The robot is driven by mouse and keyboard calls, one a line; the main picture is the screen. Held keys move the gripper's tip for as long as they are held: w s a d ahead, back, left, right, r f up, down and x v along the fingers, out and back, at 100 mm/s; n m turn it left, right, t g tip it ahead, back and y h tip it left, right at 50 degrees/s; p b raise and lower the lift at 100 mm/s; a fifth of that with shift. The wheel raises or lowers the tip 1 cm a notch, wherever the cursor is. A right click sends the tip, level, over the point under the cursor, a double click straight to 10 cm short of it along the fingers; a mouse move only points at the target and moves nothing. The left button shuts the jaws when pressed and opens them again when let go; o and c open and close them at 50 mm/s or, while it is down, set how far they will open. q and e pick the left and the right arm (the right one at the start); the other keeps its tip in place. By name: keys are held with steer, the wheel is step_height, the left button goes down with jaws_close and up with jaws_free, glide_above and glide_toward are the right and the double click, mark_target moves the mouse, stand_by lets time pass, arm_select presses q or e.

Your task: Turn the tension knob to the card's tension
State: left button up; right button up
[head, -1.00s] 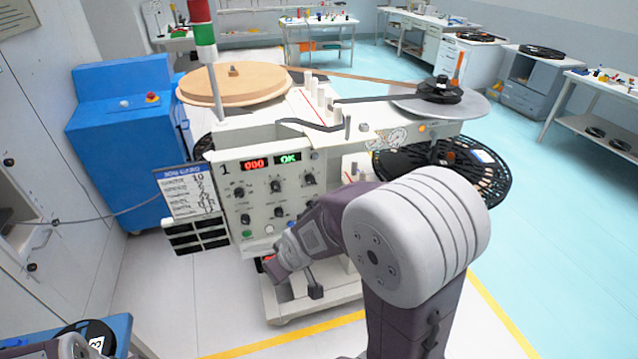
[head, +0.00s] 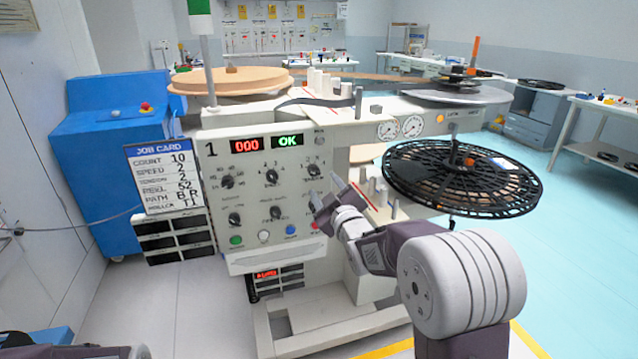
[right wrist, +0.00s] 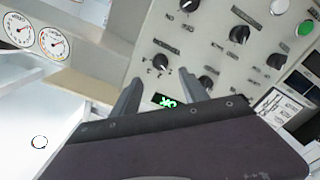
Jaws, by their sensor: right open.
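The control panel (head: 255,200) faces me, with several black knobs. The job card (head: 165,178) stands at its left; its tension line appears to read 2. The upper row has a left knob (head: 227,182), a middle knob (head: 272,176) and a right knob (head: 313,170). Their labels are too small to read, so I cannot tell which sets tension. My right gripper (head: 328,192) is open and empty before the panel's right side. In the right wrist view, the upper right knob (right wrist: 160,62) lies beyond the open fingers (right wrist: 160,78), apart from them. My left gripper is out of view.
Red 000 (head: 247,145) and green OK (head: 287,142) displays top the panel. Coloured buttons (head: 236,240) line its bottom. A black reel (head: 462,180) juts out at the right, near my right arm. A blue cabinet (head: 110,160) stands at the left.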

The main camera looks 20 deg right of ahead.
mark_target(315, 173)
steer(key=w, duration=0.8)
steer(key=shift+w+a, duration=0.2)
steer(key=shift+w, duration=0.2)
jaws_close()
